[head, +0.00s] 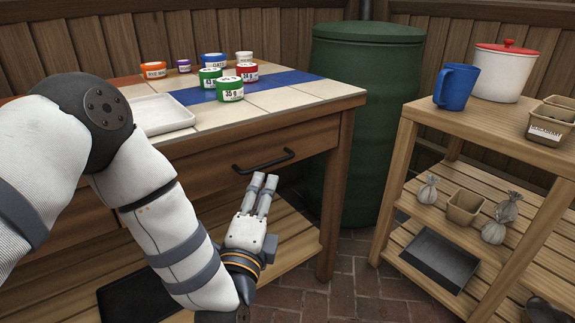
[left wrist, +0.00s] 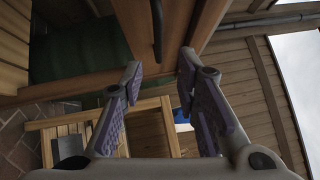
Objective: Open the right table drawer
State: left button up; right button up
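The wooden table's right drawer (head: 215,177) has a black bar handle (head: 264,162) on its front. The drawer front looks flush with the table frame. My left gripper (head: 265,181) is just in front of and below the handle, fingers pointing up toward it. In the left wrist view its two fingers (left wrist: 161,66) are spread apart with nothing between them. The handle (left wrist: 157,28) shows there beyond the fingertips, above the gap. The gripper appears apart from the handle. My left arm hides much of the table's left front. My right gripper is not in view.
Several labelled jars (head: 230,90) and a white tray (head: 160,115) stand on the tiled tabletop. A green barrel (head: 365,110) stands behind the table's right end. A wooden shelf (head: 405,150) with a blue mug (head: 456,87) and white pot (head: 503,72) is at right, with brick floor between.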

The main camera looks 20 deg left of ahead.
aim_at(272, 165)
pick_arm(q)
jog(key=w+b, duration=0.1)
jog(key=w, duration=0.5)
jog(key=w+a+b, duration=0.1)
jog(key=w, duration=0.1)
jog(key=shift+w+a+r+b, duration=0.1)
jog(key=shift+w+r+b, duration=0.25)
jog(key=shift+w, duration=0.05)
jog(key=shift+w+r, duration=0.2)
jog(key=shift+w, duration=0.15)
jog(key=shift+c, duration=0.3)
grip_shut()
